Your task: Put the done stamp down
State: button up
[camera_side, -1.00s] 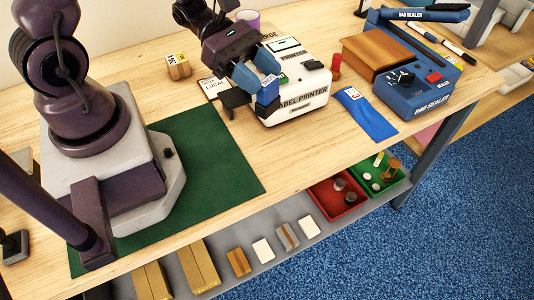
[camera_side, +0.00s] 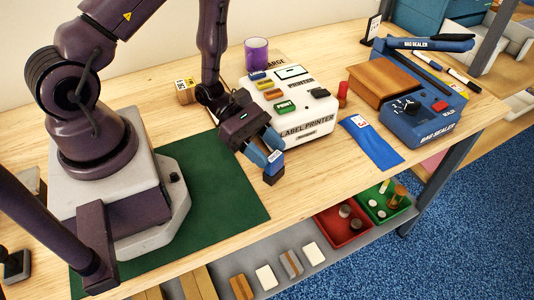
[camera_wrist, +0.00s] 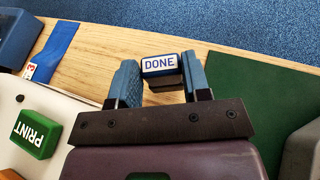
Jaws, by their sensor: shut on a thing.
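The done stamp (camera_wrist: 162,66) is a small dark block with a white label reading DONE in blue; it also shows in the side view (camera_side: 273,170). My gripper (camera_side: 268,154) is shut on it, with the blue fingers on either side of the stamp in the wrist view (camera_wrist: 160,84). The stamp is low over the bare wood between the green mat (camera_side: 222,190) and the label printer (camera_side: 312,130). I cannot tell whether its base touches the table.
The label printer with its green PRINT button (camera_wrist: 36,134) is close on the right in the side view. Bare wood (camera_side: 300,172) lies in front, up to the table's edge.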

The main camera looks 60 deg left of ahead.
jog(key=shift+f, duration=0.75)
jog(key=shift+f, duration=0.15)
jog(key=o, duration=0.9)
